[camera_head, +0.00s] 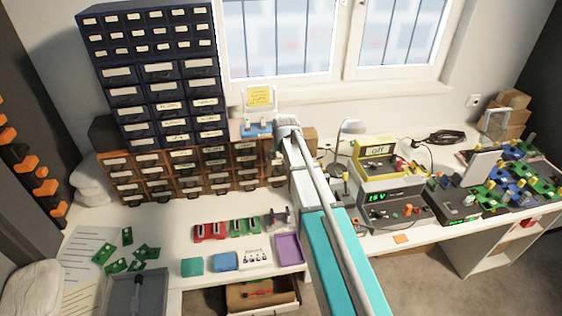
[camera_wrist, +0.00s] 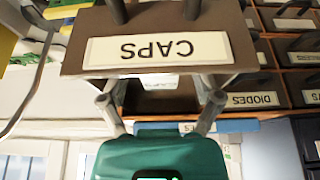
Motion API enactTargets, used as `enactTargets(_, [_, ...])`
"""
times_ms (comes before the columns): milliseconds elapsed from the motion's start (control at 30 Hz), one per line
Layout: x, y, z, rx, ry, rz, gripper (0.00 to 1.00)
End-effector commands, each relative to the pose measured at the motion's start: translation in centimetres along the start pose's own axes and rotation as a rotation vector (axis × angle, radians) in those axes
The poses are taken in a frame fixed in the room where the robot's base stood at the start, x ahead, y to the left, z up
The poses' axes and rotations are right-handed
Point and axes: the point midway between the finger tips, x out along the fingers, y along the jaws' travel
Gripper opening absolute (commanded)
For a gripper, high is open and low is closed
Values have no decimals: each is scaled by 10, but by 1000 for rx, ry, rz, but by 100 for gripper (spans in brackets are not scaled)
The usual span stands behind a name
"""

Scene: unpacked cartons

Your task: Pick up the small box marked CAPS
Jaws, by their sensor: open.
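My gripper (camera_wrist: 160,98) is open and empty in the wrist view. Its two grey fingers are spread toward the lower left and lower right edges of the front; I cannot tell whether they touch it. In the head view my arm's far end is at the right end of the brown drawer cabinet (camera_head: 160,189). The fingers and the CAPS label cannot be made out there.
A dark blue drawer cabinet (camera_head: 122,71) stands above the brown one. A drawer labelled DIODES (camera_wrist: 251,100) is beside the CAPS box in the wrist view. A yellow and grey instrument (camera_head: 377,168) stands right of my arm. Several small trays, including a purple one (camera_head: 289,249), lie in front.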

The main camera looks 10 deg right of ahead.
Motion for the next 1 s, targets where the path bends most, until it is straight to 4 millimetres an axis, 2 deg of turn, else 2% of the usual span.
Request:
enactTargets(567, [0, 0, 0, 0, 0, 0, 83])
enactTargets(667, [0, 0, 0, 0, 0, 0, 68])
enactTargets(1000, [0, 0, 0, 0, 0, 0, 5])
